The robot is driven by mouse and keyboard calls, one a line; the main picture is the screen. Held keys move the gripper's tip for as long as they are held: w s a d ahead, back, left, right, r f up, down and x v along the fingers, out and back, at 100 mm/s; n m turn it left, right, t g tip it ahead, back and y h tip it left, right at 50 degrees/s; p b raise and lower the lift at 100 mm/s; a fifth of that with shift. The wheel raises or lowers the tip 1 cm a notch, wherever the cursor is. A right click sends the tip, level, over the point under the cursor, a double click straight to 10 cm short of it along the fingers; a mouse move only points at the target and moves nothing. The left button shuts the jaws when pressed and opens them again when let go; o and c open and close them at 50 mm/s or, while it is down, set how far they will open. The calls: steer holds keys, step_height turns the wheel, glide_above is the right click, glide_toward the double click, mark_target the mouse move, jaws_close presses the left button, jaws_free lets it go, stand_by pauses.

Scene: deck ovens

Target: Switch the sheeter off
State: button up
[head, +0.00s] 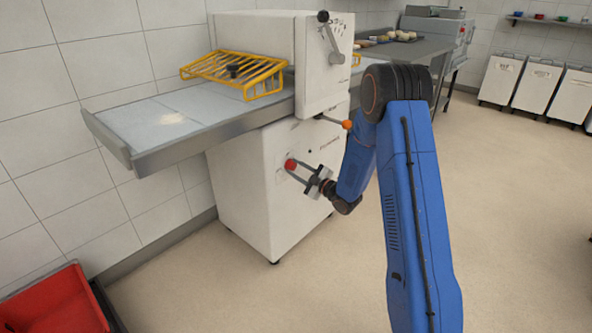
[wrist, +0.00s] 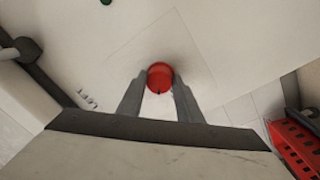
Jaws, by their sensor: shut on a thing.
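The sheeter (head: 262,185) is a white machine with a grey belt table on its left and a yellow wire guard (head: 236,72) above the belt. A red round button (head: 290,164) sits on the front of its lower cabinet. It also shows in the wrist view (wrist: 160,75), on a pale square plate. My gripper (head: 297,170) is at the cabinet front, its two fingers shut on the red button, one on each side. In the wrist view the fingertips (wrist: 160,82) touch the button's sides. A small green button (wrist: 106,2) shows at the wrist view's top edge.
An orange-knobbed lever (head: 346,124) sticks out above my gripper, close to my arm. A red crate (head: 55,305) stands at the lower left. White bins (head: 535,86) stand at the back right. The floor at right is clear.

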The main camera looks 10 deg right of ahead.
steer(key=n, duration=0.7)
steer(key=shift+w, duration=0.1)
stand_by(0.4)
steer(key=o, duration=1)
steer(key=shift+o, duration=0.2)
steer(key=v, duration=1.7)
steer(key=shift+d, duration=0.35)
